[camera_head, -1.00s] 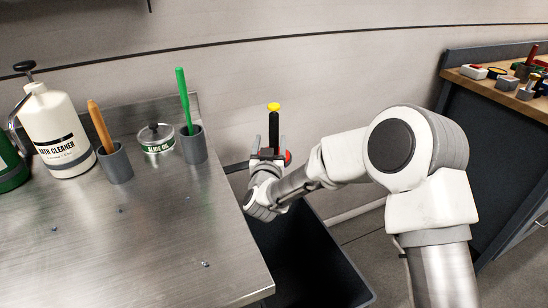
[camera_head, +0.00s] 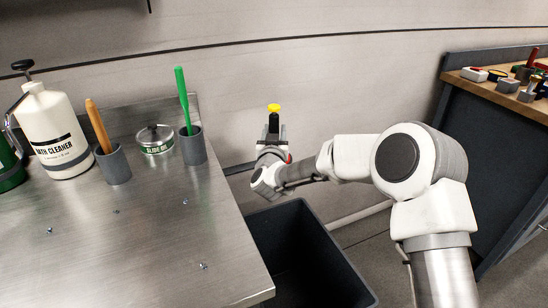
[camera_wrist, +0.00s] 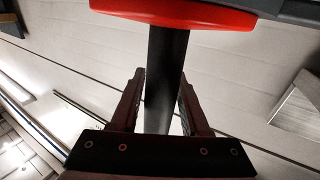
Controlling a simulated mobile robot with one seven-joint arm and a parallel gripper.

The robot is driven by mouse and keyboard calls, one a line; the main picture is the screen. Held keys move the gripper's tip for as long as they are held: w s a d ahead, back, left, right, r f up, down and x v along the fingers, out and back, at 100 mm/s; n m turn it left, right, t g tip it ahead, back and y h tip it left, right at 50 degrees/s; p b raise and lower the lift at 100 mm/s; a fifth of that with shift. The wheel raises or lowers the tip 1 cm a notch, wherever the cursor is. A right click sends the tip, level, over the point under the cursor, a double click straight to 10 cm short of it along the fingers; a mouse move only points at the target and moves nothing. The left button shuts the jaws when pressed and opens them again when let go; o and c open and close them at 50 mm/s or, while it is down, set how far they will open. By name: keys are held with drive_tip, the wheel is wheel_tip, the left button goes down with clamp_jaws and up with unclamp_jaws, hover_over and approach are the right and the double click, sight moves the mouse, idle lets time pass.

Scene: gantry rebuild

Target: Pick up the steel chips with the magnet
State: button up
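The magnet has a dark shaft, a yellow cap (camera_head: 273,108) and a red part. It stands roughly upright just beyond the steel table's right side. My gripper (camera_head: 270,145) is around the shaft, with a bit of red showing at its right. In the wrist view, my gripper (camera_wrist: 163,100) has one finger on each side of the magnet's dark shaft (camera_wrist: 165,75), pressed close to it, below the red disc (camera_wrist: 190,14). The steel chips are small dark specks scattered on the table, one near the front (camera_head: 203,266) and others at the left and middle (camera_head: 50,231).
The steel table (camera_head: 130,265) holds a bath cleaner bottle (camera_head: 56,130), a slide oil tin (camera_head: 156,140) and two grey cups with a wooden (camera_head: 113,165) and a green handle (camera_head: 192,147). A dark open bin (camera_head: 310,265) stands right of the table. A workbench (camera_head: 500,130) is at the right.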

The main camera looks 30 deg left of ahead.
clamp_jaws()
drive_tip(key=shift+r, duration=0.1)
wheel_tip(320, 180, up, 10)
drive_tip(key=p, duration=0.3)
idle(0.7)
